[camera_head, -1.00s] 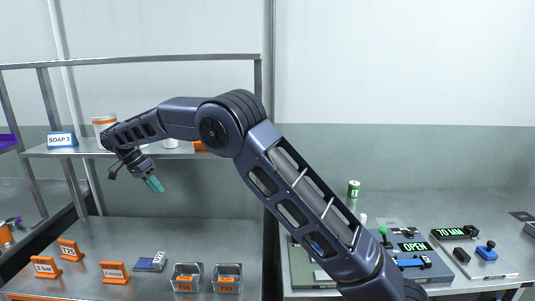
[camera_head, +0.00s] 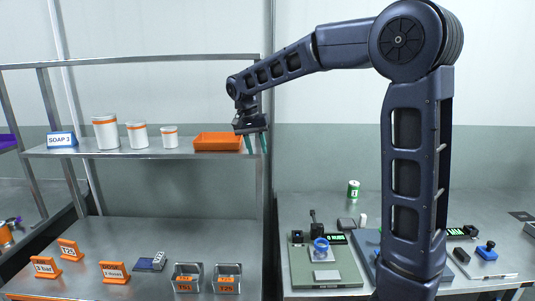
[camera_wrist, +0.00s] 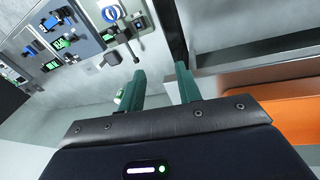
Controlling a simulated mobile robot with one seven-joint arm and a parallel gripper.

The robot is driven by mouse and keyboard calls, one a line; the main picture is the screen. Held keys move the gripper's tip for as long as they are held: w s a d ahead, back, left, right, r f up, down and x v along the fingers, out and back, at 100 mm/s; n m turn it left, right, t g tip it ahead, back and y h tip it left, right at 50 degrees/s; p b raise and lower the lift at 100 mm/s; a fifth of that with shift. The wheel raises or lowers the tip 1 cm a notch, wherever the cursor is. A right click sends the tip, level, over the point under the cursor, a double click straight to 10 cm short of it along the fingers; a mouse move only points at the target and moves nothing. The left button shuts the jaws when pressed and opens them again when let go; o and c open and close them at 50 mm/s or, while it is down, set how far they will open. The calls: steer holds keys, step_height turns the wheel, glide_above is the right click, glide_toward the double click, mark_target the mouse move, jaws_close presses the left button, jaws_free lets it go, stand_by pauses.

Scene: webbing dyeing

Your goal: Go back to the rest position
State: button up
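My gripper (camera_head: 256,147) hangs pointing down at the right end of the shelf, beside the orange tray, in the head view. Its two green fingers are apart with nothing between them. In the wrist view the fingers (camera_wrist: 160,82) also stand apart and empty. My arm is bent, with its upright part over the right-hand bench in the picture, hiding some of what lies there.
An orange tray (camera_head: 217,141) and several white canisters (camera_head: 106,132) stand on the metal shelf (camera_head: 90,154). The shelf's right post (camera_head: 259,185) is close to my gripper. The right bench holds a grey-green device (camera_head: 320,268) and a green can (camera_head: 353,189).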

steer(key=s+d+r+t+y, duration=0.1)
steer(key=s+d, duration=0.3)
steer(key=d, duration=0.6)
steer(key=s+d+y, duration=0.1)
steer(key=s+d, duration=0.3)
steer(key=d, duration=0.6)
steer(key=s+d+f+t, duration=0.1)
steer(key=s+d+f, duration=0.2)
steer(key=s+d, duration=0.3)
steer(key=s+d+f+n+t, duration=0.1)
steer(key=s+d+f, duration=0.2)
steer(key=s+d, duration=0.2)
steer(key=s, duration=0.2)
steer(key=shift+s+d+f+n+t, duration=0.3)
steer(key=shift+s+d+f+t, duration=0.05)
steer(key=shift+s+d+t, duration=0.05)
